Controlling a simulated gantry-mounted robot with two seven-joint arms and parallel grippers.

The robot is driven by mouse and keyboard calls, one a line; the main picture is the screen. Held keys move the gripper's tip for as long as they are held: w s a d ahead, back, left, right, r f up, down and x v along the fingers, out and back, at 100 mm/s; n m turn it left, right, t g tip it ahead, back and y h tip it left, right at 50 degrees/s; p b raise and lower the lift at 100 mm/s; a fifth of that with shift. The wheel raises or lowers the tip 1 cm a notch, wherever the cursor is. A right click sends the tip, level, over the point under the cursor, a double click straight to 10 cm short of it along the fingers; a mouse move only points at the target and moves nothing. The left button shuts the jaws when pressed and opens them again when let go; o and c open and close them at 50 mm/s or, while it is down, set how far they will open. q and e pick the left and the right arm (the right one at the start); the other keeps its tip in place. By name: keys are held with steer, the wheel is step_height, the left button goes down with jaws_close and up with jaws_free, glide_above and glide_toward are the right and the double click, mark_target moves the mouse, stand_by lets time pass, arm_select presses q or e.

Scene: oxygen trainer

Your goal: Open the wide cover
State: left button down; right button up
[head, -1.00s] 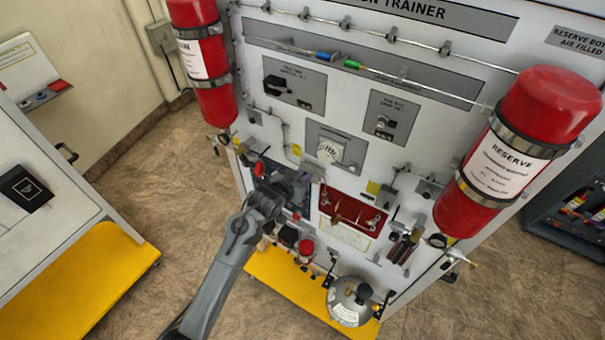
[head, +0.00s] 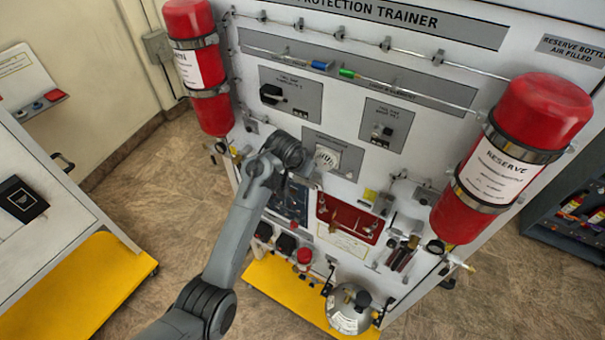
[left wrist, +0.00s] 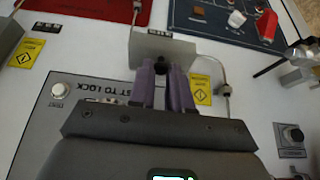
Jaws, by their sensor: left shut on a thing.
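A grey box-like cover with a dark label (left wrist: 165,46) is on the trainer panel, at the upper middle of the left wrist view. I cannot read its label or tell for sure that it is the wide cover. My left gripper (left wrist: 162,72) has its two purple fingers close together at the cover's near edge, shut on a small dark part there. The cover looks closed against the panel, but its edge is partly hidden by the fingers. In the head view my left arm hides the gripper and most of this spot. My right gripper is in neither view.
A grey plate with a round dial (head: 327,158) is beside my left wrist. A red panel (head: 350,208) and a dark blue panel (head: 285,207) are below. Red cylinders stand at the left (head: 200,70) and right (head: 520,150). A silver tank (head: 350,310) sits low down.

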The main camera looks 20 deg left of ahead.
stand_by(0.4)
arm_select(q)
steer(key=c, duration=1.1)
jaws_free()
steer(key=v, duration=1)
steer(key=shift+r, duration=0.35)
